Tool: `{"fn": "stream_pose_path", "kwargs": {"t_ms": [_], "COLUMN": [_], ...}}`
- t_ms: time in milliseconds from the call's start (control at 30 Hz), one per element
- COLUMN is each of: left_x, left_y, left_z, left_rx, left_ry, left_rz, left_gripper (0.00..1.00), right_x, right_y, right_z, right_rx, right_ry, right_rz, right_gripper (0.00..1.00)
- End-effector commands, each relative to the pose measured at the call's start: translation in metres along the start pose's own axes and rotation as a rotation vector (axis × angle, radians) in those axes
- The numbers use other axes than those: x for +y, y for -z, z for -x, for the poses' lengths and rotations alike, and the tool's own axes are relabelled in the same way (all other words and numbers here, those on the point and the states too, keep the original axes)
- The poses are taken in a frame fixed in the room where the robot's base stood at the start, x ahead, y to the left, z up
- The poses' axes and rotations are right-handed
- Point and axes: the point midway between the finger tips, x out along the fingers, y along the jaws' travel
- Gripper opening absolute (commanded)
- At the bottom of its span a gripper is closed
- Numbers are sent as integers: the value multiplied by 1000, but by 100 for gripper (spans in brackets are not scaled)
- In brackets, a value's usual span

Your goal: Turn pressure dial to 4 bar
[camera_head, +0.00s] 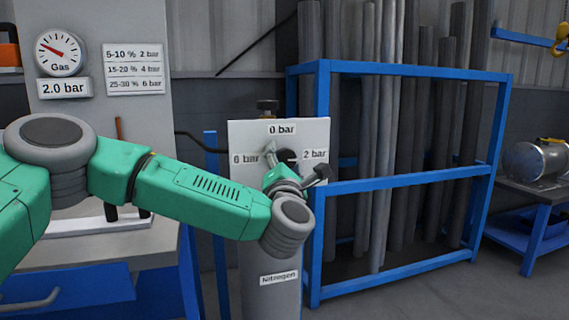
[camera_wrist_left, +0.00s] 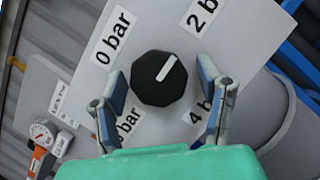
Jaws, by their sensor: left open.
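The pressure dial (camera_wrist_left: 160,80) is a black many-sided knob with a white pointer line on a white panel (camera_wrist_left: 75,75). In the left wrist view, the line points toward the "2 bar" label (camera_wrist_left: 206,15). The "4 bar" label (camera_wrist_left: 201,106) is partly hidden by a finger. My left gripper (camera_wrist_left: 161,72) is open, with one finger on each side of the dial; contact is not clear. In the head view, the gripper (camera_head: 294,163) is in front of the panel (camera_head: 248,138) and partly covers the dial (camera_head: 286,156). My right gripper is out of view.
A round gas gauge (camera_head: 61,53) stands above a "2.0 bar" display (camera_head: 64,87). A chart (camera_head: 134,69) pairs percentages with pressures, including 15-20 % with 4 bar. A blue rack (camera_head: 415,68) with upright pipes stands close to the panel's right.

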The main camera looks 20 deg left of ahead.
Motion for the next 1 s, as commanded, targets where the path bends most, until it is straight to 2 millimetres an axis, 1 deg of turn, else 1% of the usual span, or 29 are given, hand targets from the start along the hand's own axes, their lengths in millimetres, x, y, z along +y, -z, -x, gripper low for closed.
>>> {"fn": "stream_pose_path", "kwargs": {"t_ms": [200, 267, 300, 333, 367, 667, 867, 1000], "left_x": [0, 0, 0, 0, 0, -1, 1, 2], "left_y": [-1, -1, -1, -1, -1, -1, -2, -2], "left_z": [0, 0, 0, 0, 0, 0, 0, 0], "left_rx": [-1, -1, -1, -1, -1, -1, 1, 1], "left_ry": [0, 0, 0, 0, 1, 11, 43, 83], "left_rz": [-1, 0, 0, 0, 0, -20, -95, -190], "left_gripper": [61, 40, 26, 15, 10, 11, 10, 10], "right_x": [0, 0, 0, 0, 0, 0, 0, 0], "right_y": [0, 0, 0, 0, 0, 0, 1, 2], "right_z": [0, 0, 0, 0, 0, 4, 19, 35], "right_rx": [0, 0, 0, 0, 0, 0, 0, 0], "right_ry": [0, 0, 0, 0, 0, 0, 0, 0], "right_rz": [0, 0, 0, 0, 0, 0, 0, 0], "right_gripper": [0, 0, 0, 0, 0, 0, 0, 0]}}
